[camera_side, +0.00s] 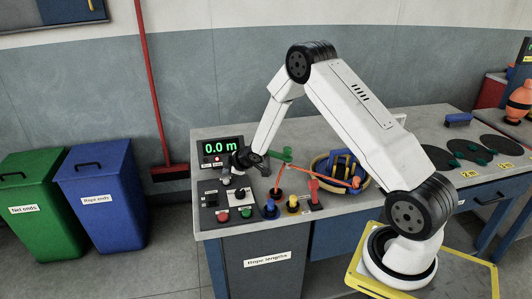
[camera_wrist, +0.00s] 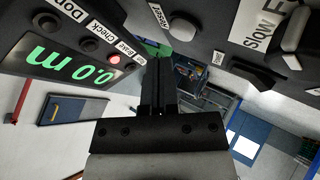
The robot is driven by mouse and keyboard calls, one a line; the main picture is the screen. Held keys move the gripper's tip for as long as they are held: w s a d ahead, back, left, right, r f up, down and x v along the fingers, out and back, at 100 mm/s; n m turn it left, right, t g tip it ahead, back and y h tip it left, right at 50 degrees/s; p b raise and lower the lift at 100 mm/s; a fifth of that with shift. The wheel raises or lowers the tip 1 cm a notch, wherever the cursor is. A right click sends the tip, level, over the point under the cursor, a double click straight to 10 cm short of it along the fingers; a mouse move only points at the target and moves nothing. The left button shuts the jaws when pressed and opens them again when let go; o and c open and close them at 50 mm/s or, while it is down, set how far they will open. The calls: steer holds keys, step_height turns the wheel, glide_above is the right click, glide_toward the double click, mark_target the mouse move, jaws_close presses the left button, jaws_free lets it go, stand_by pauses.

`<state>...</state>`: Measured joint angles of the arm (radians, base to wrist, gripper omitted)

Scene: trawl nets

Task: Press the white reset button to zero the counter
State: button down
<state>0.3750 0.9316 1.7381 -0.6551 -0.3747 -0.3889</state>
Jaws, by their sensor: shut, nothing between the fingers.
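The counter display (camera_side: 220,147) on the bench panel reads 0.0 m in green in the side view. It also shows upside down in the wrist view (camera_wrist: 72,68). A white round button (camera_wrist: 183,28) beside a label that seems to read Reset lies beyond my fingertips in the wrist view. My gripper (camera_side: 240,163) is low over the panel, just in front of the display. In the wrist view my gripper (camera_wrist: 160,62) has its dark fingers together and empty. The tips appear apart from the white button; I cannot tell how high they are above the panel.
Red and green buttons, a black knob and several coloured levers (camera_side: 292,204) stand on the panel near my gripper. A round container (camera_side: 361,185) with blue and yellow items is to the right. Green (camera_side: 43,215) and blue (camera_side: 101,200) bins stand left of the bench.

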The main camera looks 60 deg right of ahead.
mark_target(228, 181)
steer(key=shift+r, duration=2.15)
steer(key=s+a+r+m+g, duration=0.3)
steer(key=s+a, duration=0.5)
steer(key=s, duration=0.5)
steer(key=s+a+r+m+g, duration=0.3)
steer(key=s+a+r+m, duration=0.2)
steer(key=s+a, duration=0.4)
steer(key=s, duration=0.4)
steer(key=shift+s+a+g, duration=0.15)
steer(key=shift+s+g, duration=0.15)
steer(key=shift+s, duration=0.05)
